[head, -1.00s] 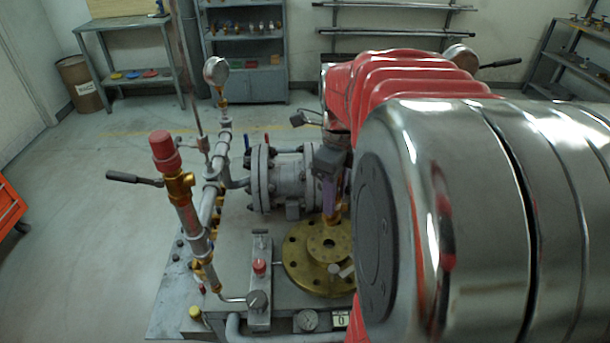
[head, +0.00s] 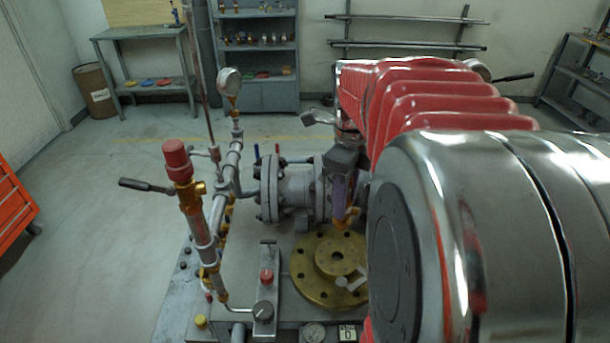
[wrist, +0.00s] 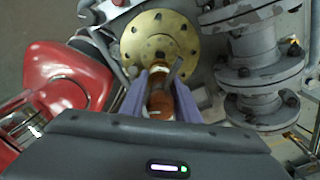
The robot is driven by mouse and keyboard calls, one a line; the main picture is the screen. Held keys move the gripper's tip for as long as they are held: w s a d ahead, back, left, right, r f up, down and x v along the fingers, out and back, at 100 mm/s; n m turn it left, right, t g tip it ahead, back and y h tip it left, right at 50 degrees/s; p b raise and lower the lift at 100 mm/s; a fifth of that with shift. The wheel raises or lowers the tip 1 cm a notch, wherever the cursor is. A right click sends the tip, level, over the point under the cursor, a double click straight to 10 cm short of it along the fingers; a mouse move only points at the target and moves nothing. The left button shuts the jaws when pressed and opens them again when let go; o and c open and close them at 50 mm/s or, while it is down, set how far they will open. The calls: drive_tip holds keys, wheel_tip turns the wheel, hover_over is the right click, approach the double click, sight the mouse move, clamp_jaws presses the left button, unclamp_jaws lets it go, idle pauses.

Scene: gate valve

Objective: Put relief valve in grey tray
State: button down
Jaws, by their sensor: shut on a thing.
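My gripper (wrist: 160,82) is shut, with its two purple fingers on either side of a brass-and-orange fitting (wrist: 160,104). In the head view my gripper (head: 343,195) hangs in front of the grey pipework, and the fitting's brass lower end (head: 345,218) shows below the fingers. The fitting is over or just behind the round brass flange (head: 318,283); I cannot tell the gap. Only part of the fitting shows, so I cannot confirm it is the relief valve. A red-capped brass valve (head: 178,160) stands on the pipe at left. I cannot make out a grey tray.
A grey flanged valve body (head: 292,190) lies behind the brass flange. A pressure gauge (head: 229,82) rises on a pipe at left. A workbench (head: 145,40) and shelves (head: 255,55) stand at the back.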

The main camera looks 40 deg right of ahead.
drive_tip(key=shift+r, duration=0.75)
idle(0.3)
